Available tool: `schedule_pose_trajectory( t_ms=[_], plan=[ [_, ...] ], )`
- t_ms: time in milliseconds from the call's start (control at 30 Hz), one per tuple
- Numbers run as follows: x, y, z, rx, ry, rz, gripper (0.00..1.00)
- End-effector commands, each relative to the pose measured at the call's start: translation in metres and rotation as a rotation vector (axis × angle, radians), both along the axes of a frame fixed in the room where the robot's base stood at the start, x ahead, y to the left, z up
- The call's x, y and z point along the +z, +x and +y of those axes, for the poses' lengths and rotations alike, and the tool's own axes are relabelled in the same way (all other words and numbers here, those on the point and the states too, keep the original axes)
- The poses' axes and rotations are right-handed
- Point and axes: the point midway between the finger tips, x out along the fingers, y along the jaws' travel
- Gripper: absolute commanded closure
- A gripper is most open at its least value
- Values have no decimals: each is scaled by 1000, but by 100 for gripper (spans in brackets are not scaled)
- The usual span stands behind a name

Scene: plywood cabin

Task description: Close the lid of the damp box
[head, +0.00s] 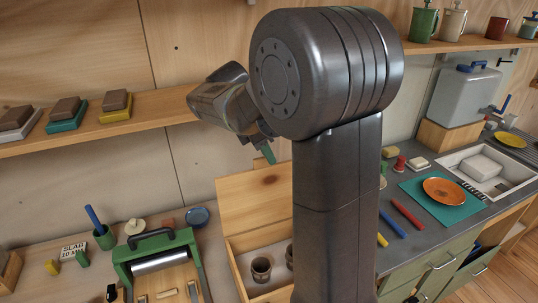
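The damp box (234,284) is a pale wooden box on the worktop at lower centre. Its wooden lid (250,208) stands raised at the back of the box. Inside are small dark cups, one of them a brown cup (261,268). My arm hides the right part of the box and lid. My gripper (266,153) is above the lid's top edge in the picture, pointing down, with a greenish fingertip showing. The gripper is small and partly hidden, so I cannot tell whether it is open or touching the lid.
A wall shelf (150,108) with several blocks runs along the left. A green slab roller (160,262) stands left of the box. At right, the counter holds a teal mat (440,212) with an orange plate (443,191) and a sink (490,170).

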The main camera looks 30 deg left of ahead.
Motion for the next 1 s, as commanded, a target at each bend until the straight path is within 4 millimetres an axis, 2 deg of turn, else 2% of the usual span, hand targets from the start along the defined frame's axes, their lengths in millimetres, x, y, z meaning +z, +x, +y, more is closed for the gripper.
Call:
schedule_pose_trajectory(
  t_ms=[200, 500, 667, 1000],
  plan=[
    [-17, 5, -5, 1, -1, 1, 70],
    [-19, 6, -5, 1, 0, 0, 70],
    [-18, 6, -5, 0, 0, 0, 100],
    [-19, 6, -5, 1, 9, -7, 100]
  ],
)
